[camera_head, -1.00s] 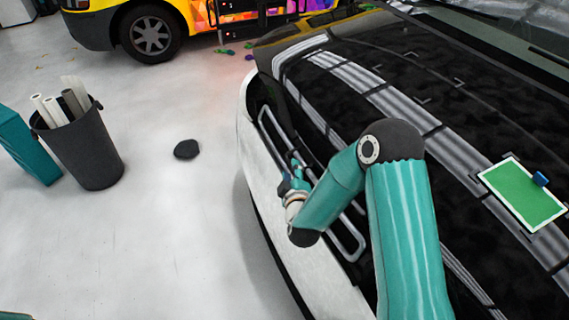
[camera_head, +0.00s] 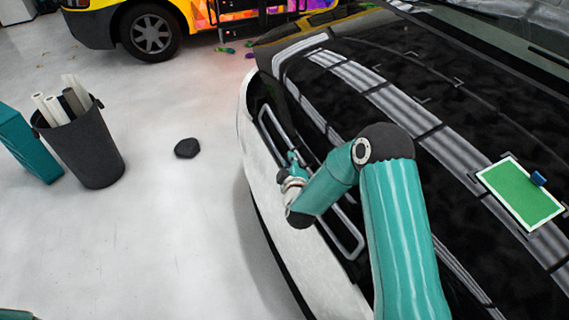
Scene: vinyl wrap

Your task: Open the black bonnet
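The black bonnet (camera_head: 465,125) with grey stripes fills the right side of the head view. It looks down, with no raised gap that I can make out. The car's white front bumper (camera_head: 262,185) and grille opening with a silver frame (camera_head: 348,236) lie along its front edge. My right arm reaches over the bonnet's front, and my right gripper (camera_head: 292,166) is at the grille, near the bonnet's front edge. The gripper is small and partly hidden by its own wrist, so its fingers and any contact are unclear. My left gripper is not in view.
A green card with a white border (camera_head: 523,194) and a blue block (camera_head: 538,178) lie on the bonnet. A dark bin with rolls (camera_head: 88,150) stands left beside a teal box (camera_head: 26,144). A black lump (camera_head: 187,148) lies on open floor. A colourful van (camera_head: 190,22) is behind.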

